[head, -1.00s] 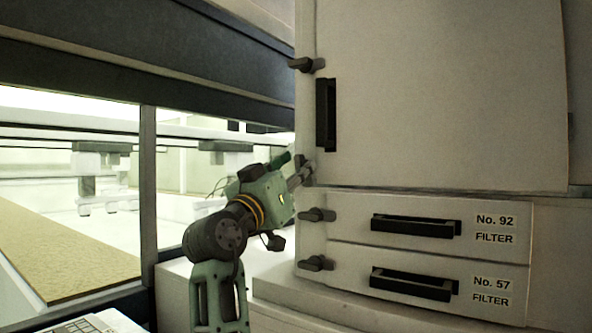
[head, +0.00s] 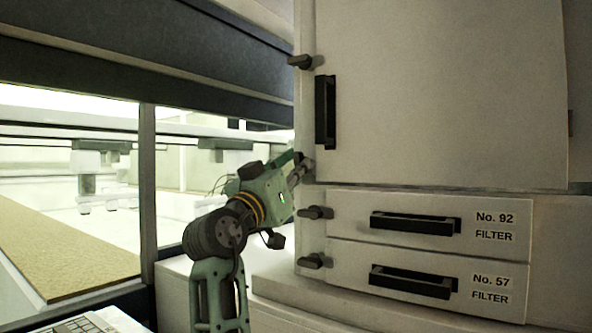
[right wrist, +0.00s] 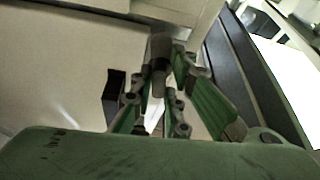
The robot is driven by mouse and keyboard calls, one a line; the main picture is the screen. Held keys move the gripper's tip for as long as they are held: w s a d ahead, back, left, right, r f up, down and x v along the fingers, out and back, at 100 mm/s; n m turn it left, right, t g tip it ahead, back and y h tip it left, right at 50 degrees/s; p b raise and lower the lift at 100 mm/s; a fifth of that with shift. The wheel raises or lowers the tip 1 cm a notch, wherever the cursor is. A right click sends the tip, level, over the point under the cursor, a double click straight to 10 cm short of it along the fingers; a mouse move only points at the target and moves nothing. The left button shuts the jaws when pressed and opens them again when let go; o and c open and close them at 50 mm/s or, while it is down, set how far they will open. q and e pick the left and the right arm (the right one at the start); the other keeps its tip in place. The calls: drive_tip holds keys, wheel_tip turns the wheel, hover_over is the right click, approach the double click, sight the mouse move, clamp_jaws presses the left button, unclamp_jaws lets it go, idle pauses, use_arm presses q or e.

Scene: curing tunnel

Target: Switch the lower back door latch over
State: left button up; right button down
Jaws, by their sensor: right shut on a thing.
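The back door (head: 440,95) is a pale panel with a dark vertical handle (head: 325,112), and it looks closed. Its upper latch (head: 306,62) is a dark knob at the door's left edge, lying roughly level. The lower back door latch (head: 308,164) is at the door's bottom left corner, mostly hidden by my right gripper (head: 299,172). In the right wrist view, the fingers of my right gripper (right wrist: 157,95) are shut around the dark latch knob (right wrist: 161,50). The latch's exact angle is hard to tell. My left gripper is not in view.
Two filter drawers, No. 92 (head: 490,207) and No. 57 (head: 440,303), sit below the door, each with its own latch (head: 316,212) (head: 314,261) close under my right gripper. A bright tunnel opening with a tan belt (head: 70,255) lies to the left.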

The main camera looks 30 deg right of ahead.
drive_tip(key=shift+r, duration=0.1)
idle(0.6)
drive_tip(key=c, duration=1.8)
unclamp_jaws()
drive_tip(key=shift+o, duration=0.2)
drive_tip(key=v, duration=0.7)
drive_tip(key=shift+a, duration=0.3)
drive_tip(key=shift+s+d, duration=0.1)
